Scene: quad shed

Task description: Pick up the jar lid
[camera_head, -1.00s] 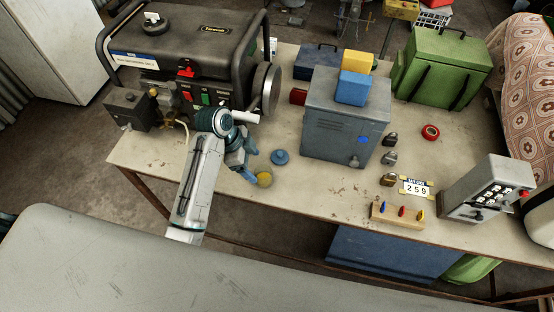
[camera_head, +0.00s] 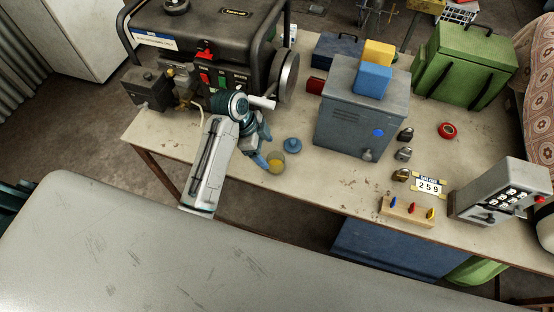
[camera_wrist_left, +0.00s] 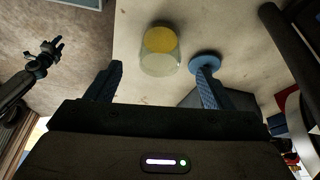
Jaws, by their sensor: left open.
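The jar lid (camera_head: 292,145) is a round blue disc with a small knob, lying on the workbench just behind a clear glass jar (camera_head: 275,162) with yellow inside. My left gripper (camera_head: 265,149) is open and empty, just left of the jar and lid. In the left wrist view the lid (camera_wrist_left: 206,60) shows at the tip of the right finger, partly covered by it; I cannot tell whether they touch. There the jar (camera_wrist_left: 160,53) stands beyond the gap between the fingers of my left gripper (camera_wrist_left: 157,78). My right gripper is not in the head view.
A generator (camera_head: 205,35) stands behind my left arm. A grey metal box (camera_head: 352,118) with a blue block (camera_head: 373,80) on top stands right of the lid. The workbench (camera_head: 330,183) is bare in front of that box. A grey surface (camera_head: 170,260) fills the foreground.

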